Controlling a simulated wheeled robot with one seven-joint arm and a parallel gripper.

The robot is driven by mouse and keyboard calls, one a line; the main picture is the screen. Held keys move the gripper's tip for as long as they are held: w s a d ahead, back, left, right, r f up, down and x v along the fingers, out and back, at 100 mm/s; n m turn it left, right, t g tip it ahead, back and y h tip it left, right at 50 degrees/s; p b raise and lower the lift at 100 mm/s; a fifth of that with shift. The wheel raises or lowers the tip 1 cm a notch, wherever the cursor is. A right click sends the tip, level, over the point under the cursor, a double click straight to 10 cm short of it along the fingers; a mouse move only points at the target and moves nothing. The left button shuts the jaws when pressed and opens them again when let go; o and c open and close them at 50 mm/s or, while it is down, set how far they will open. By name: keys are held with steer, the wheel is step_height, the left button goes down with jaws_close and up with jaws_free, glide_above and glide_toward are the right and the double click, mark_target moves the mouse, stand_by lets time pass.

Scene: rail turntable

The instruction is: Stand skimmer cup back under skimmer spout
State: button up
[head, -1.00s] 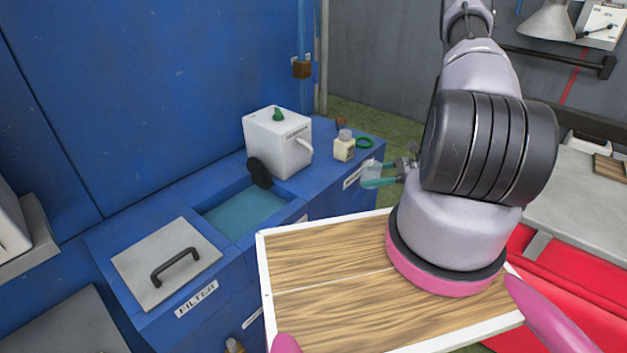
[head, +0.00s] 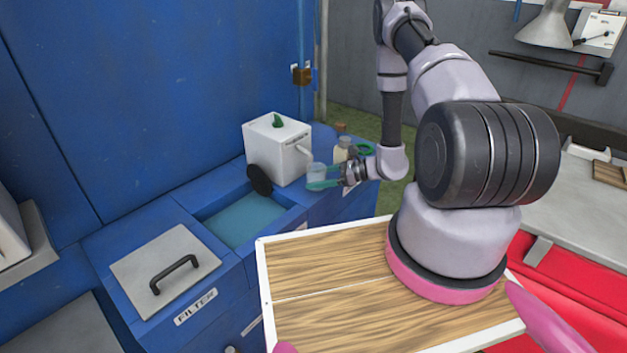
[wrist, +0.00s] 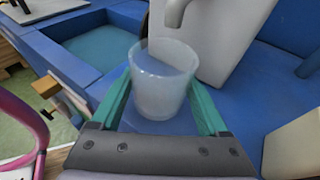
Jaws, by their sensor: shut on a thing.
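The skimmer cup (wrist: 162,82) is a translucent whitish cup, upright between the teal fingers of my gripper (wrist: 162,98). The gripper is shut on it. In the head view the cup (head: 316,172) and my gripper (head: 325,180) are in front of the white skimmer box (head: 278,146), over the blue counter. The skimmer spout (wrist: 176,12) shows at the top of the wrist view, just beyond and above the cup. In the head view the spout (head: 303,150) sticks out from the box's right side. I cannot tell whether the cup touches the counter.
A cream bottle (head: 342,150) and a green ring (head: 362,149) are beside my gripper. A water-filled basin (head: 240,218) with a dark round disc (head: 259,180) lies left of the skimmer. The filter lid (head: 166,268) is nearer. Blue counter (wrist: 258,88) is bare right of the cup.

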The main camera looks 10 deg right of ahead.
steer(key=shift+w+a, duration=0.25)
steer(key=shift+a, duration=0.45)
steer(key=shift+d+f, duration=0.2)
steer(key=shift+f, duration=0.1)
steer(key=o, duration=1.2)
